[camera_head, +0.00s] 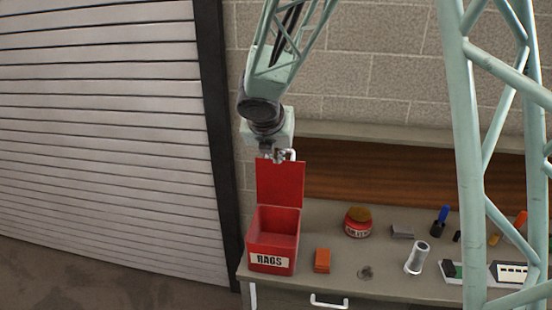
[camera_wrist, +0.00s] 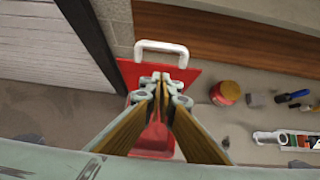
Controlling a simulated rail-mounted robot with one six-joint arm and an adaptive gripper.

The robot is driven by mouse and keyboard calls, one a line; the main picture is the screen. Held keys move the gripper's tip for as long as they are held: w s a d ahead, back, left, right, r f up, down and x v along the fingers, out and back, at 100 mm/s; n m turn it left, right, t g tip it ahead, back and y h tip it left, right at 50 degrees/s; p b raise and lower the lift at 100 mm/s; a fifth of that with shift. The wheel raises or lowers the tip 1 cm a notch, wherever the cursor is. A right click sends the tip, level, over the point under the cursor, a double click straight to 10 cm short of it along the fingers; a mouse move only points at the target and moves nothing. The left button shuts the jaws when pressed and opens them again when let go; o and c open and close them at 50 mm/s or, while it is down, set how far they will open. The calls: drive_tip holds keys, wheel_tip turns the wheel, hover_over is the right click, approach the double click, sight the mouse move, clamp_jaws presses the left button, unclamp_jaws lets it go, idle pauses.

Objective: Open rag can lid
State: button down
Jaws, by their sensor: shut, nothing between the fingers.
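The red rag can (camera_head: 271,254) stands at the left front corner of the workbench, with a white "RAGS" label on its front. Its red lid (camera_head: 280,183) is raised upright at the back, and the box inside looks empty. The lid has a white handle at its top edge, clearly seen in the wrist view (camera_wrist: 162,46). My gripper (camera_head: 277,157) is just at the top edge of the lid. In the wrist view the fingertips (camera_wrist: 160,78) are together, in front of the lid and below the handle. Whether they touch the lid I cannot tell.
On the workbench (camera_head: 340,285) are an orange block (camera_head: 322,260), a red jar (camera_head: 357,222), a grey block (camera_head: 402,231), a metal cylinder (camera_head: 417,257) and several tools at the right. A shuttered door (camera_head: 100,130) is at the left, a block wall (camera_head: 390,80) behind.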

drive_tip(key=shift+w+d+f, duration=0.1)
drive_tip(key=shift+w+d, duration=0.1)
drive_tip(key=shift+w, duration=1.15)
drive_tip(key=shift+p, duration=0.3)
drive_tip(key=shift+w+d+p, duration=0.2)
drive_tip(key=shift+w+p, duration=0.6)
drive_tip(key=shift+w, duration=0.65)
drive_tip(key=shift+w+d+p, duration=0.2)
drive_tip(key=shift+w+p, duration=0.55)
drive_tip(key=shift+w, duration=0.65)
drive_tip(key=shift+s, duration=0.1)
drive_tip(key=shift+s+a+r, duration=0.1)
drive_tip(key=shift+s+r, duration=0.1)
drive_tip(key=shift+s, duration=0.25)
drive_tip(key=shift+s+a+r, duration=0.1)
drive_tip(key=shift+s+r, duration=0.1)
drive_tip(key=shift+s, duration=0.25)
drive_tip(key=d+p+v, duration=0.1)
drive_tip(key=v, duration=1)
drive_tip(key=shift+w+a+r+p, duration=0.25)
drive_tip(key=shift+a+r+p, duration=0.05)
drive_tip(key=shift+a+r, duration=0.1)
